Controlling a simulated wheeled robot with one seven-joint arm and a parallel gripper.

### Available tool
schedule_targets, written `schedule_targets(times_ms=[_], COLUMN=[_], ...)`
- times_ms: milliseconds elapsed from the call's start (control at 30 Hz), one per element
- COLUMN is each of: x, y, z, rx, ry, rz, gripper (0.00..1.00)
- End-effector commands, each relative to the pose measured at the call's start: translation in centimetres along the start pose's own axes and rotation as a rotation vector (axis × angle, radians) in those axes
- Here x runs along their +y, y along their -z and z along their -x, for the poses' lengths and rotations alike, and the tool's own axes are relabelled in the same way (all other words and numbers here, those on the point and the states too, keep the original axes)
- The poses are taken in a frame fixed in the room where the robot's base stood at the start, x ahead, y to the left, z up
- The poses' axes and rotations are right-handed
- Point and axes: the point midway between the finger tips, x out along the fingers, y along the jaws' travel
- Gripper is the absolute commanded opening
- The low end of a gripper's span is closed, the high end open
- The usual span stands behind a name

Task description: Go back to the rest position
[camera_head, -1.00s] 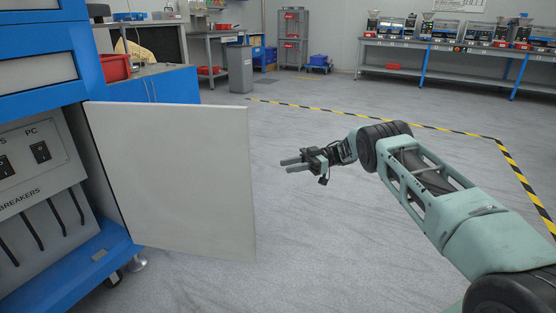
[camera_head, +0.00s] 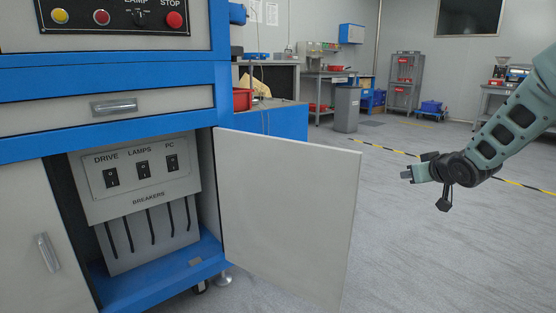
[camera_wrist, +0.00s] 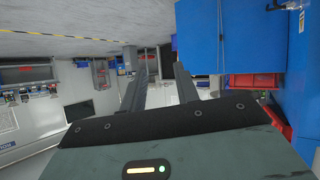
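My gripper (camera_head: 408,174) is at the right of the head view, in the air, to the right of the open cabinet door (camera_head: 287,205) and apart from it. My arm comes in from the upper right edge. In the wrist view, the two fingers of my gripper (camera_wrist: 157,72) stand apart with nothing between them. The blue cabinet (camera_head: 120,70) is on the left of the head view, with its breaker panel (camera_head: 150,195) exposed.
A grey bin (camera_head: 346,108), a workbench and a shelf rack (camera_head: 404,85) stand farther back. A red tray (camera_head: 242,99) is behind the cabinet. The floor (camera_head: 440,255) right of the door is clear, with a yellow-black line across it.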

Motion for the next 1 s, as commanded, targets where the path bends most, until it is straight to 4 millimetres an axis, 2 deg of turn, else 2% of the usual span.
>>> schedule_targets(times_ms=[33,200,400,533,567,600,633,800,1000], x=[-1.0,-4.3,-8.2,-10.4,-11.4,-13.5,-14.9,-21.5,-27.6], y=[-2.0,-9.8,-16.7,-20.2,-20.3,-19.1,-18.7,-17.4,-17.1], z=[3.0,11.8,20.6,25.7,26.5,26.9,27.4,31.0,36.6], rx=[-0.099,-0.422,-0.698,-0.841,-0.864,-0.868,-0.877,-0.926,-0.976], ry=[-0.029,-0.067,-0.037,-0.001,0.019,0.064,0.092,0.231,0.367], rz=[-0.026,-0.100,-0.155,-0.184,-0.172,-0.119,-0.087,0.086,0.294], gripper=[0.31,0.31,0.31,0.31,0.31,0.31,0.31,0.31,0.31])
